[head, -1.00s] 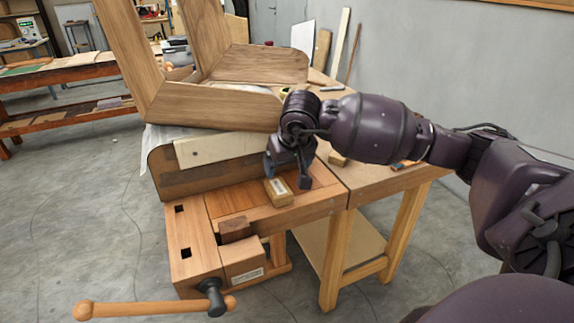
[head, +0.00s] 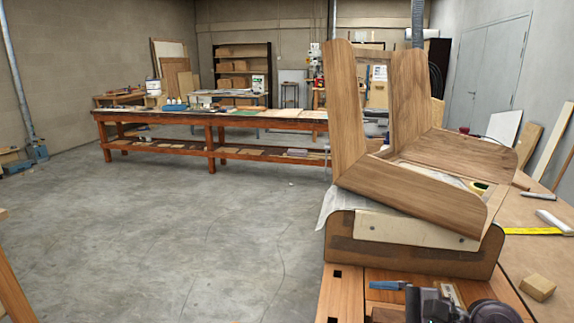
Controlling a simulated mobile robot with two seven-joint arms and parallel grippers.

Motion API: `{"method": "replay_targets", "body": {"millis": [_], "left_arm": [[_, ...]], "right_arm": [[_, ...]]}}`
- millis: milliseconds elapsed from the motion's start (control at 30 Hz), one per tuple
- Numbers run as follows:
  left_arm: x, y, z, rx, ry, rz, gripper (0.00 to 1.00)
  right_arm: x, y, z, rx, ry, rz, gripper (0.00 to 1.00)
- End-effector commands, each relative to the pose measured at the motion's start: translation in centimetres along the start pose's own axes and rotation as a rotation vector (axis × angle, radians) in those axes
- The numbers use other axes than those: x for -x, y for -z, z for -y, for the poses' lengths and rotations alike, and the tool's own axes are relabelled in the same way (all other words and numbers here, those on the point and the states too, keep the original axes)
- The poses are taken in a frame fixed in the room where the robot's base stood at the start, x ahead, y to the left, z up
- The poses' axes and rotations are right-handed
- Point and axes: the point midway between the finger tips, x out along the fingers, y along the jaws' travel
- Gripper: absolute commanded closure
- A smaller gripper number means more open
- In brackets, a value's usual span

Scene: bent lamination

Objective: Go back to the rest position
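My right gripper (head: 432,303) shows only in part at the bottom edge of the head view, dark and low over the workbench below the curved form. Most of it is cut off, so I cannot tell its opening or whether it holds anything. My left gripper is not in view. The bent wood lamination (head: 410,200), with upright and flat panels, rests on the curved form (head: 400,258) with a pale strip on its front face.
The workbench (head: 342,295) fills the lower right. A small wood block (head: 538,287) and a yellow rule (head: 532,231) lie on the adjoining tabletop. A long red-brown bench (head: 210,135) stands behind. The grey floor at left is open.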

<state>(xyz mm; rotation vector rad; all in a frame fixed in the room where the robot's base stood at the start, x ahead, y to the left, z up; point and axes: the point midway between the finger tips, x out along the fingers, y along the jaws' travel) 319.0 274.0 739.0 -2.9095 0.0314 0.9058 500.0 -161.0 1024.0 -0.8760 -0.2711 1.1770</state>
Motion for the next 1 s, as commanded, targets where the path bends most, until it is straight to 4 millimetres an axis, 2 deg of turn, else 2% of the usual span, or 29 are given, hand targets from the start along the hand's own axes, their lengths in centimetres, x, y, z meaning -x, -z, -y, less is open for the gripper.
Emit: {"method": "replay_targets", "body": {"millis": [100, 200, 333, 467, 567, 667, 767, 867, 900, 1000], "left_arm": [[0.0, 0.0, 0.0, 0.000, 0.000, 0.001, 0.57], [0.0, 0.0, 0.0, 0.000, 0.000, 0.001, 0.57], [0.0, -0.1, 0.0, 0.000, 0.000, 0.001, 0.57], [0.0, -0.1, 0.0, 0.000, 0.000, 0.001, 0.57], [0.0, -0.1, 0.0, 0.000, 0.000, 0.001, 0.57], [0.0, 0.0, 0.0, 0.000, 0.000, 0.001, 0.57], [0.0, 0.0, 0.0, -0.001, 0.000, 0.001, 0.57], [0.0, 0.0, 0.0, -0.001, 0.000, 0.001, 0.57], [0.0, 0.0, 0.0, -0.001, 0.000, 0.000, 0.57], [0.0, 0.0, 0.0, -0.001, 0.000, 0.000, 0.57]], "right_arm": [[0.1, -1.9, 0.7, -0.325, 0.215, 0.129, 0.16], [1.1, -2.6, 1.7, -0.612, 0.394, 0.234, 0.16], [3.2, -2.0, 2.5, -0.989, 0.624, 0.365, 0.16], [5.8, -0.1, 2.1, -1.365, 0.860, 0.494, 0.16], [8.0, 1.9, 0.8, -1.650, 1.048, 0.590, 0.16], [10.1, 4.1, -1.6, -1.924, 1.248, 0.686, 0.16], [12.0, 6.0, -4.9, -2.180, 1.464, 0.779, 0.16], [13.5, 7.3, -9.1, -2.416, 1.700, 0.868, 0.16], [14.0, 7.6, -10.9, 2.391, -1.723, -0.863, 0.16], [14.9, 7.8, -15.6, 2.096, -1.617, -0.763, 0.16]]}}
